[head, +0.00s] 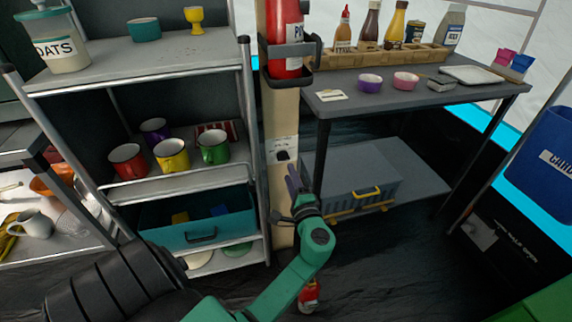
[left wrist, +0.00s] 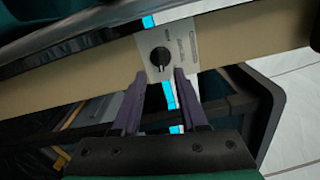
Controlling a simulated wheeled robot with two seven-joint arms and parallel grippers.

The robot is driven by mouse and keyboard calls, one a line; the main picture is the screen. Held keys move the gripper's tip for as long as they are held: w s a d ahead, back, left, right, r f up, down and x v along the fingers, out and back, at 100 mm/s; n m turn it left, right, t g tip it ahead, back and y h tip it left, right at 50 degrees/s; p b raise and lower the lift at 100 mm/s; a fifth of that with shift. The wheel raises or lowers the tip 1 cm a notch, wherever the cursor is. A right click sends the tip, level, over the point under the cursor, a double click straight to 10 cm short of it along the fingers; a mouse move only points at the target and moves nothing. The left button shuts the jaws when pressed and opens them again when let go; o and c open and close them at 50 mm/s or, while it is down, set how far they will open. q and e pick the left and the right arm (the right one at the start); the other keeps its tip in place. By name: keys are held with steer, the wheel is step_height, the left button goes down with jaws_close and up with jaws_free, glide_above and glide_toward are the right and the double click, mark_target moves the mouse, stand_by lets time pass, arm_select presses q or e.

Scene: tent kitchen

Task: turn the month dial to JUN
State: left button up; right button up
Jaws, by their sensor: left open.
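The month dial (head: 282,155) is a small black knob on a pale plate fixed to the wooden post. In the left wrist view the dial (left wrist: 162,57) shows a dark round knob with small marks beside it, too small to read. My left gripper (head: 293,179) is just below and in front of the dial in the head view. In the left wrist view my left gripper (left wrist: 160,76) is open, its two purple fingers apart and empty. The dial lies just beyond the fingertips, roughly in line with the gap. My right gripper is out of view.
A red extinguisher (head: 285,40) hangs on the post (head: 283,112) above the plate. A metal shelf with mugs (head: 172,155) stands to the left. A dark table (head: 430,95) with bowls and bottles is at the right, a grey crate (head: 345,180) below it.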

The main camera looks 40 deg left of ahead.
arm_select(q)
steer(key=v, duration=0.8)
steer(key=shift+d, duration=0.25)
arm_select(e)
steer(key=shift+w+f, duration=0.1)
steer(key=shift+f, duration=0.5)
arm_select(q)
steer(key=shift+s+a, duration=0.1)
steer(key=shift+s, duration=0.05)
